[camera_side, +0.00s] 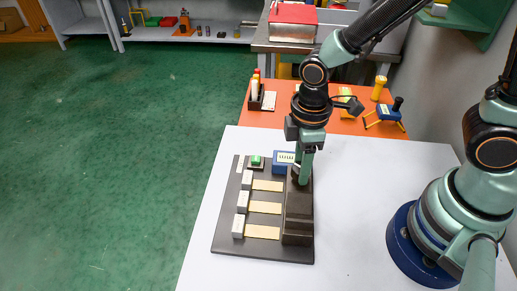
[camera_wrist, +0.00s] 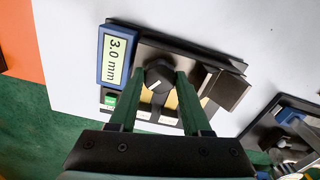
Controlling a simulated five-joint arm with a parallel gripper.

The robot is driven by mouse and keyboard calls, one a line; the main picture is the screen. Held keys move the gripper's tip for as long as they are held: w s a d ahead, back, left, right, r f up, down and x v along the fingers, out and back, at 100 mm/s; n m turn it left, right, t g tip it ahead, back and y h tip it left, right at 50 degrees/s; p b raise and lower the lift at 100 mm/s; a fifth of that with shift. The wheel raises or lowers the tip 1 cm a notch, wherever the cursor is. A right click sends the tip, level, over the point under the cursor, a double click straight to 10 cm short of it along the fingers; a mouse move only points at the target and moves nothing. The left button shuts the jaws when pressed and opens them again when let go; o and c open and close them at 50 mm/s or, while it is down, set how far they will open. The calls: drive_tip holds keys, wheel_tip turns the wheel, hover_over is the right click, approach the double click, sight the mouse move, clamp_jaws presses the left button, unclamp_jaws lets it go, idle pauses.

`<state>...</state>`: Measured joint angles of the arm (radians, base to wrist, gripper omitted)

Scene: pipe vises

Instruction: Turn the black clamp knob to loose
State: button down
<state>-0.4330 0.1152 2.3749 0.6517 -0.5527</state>
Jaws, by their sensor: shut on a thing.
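The black clamp knob (camera_wrist: 158,77) shows in the wrist view with a white pointer line on its top. My gripper (camera_wrist: 156,80) is around it, one finger on each side, and is shut on it. In the side view my gripper (camera_side: 304,180) points down at the far right end of the dark vise board (camera_side: 228,233), and the knob is hidden there. A blue display (camera_wrist: 117,58) reading "3.0 mm" sits beside the knob in the wrist view; it also shows in the side view (camera_side: 283,158).
The board carries several white blocks (camera_side: 241,203), tan strips (camera_side: 265,207), dark blocks (camera_side: 298,222) and a green button (camera_side: 256,160). It lies on a white table (camera_side: 345,235). An orange table (camera_side: 330,125) with tools stands behind.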

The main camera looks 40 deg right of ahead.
drive_tip(key=n, duration=0.6)
drive_tip(key=shift+n, duration=0.4)
idle(0.4)
drive_tip(key=shift+c, duration=1.8)
unclamp_jaws()
wheel_tip(320, 180, up, 12)
drive_tip(key=shift+r, duration=0.1)
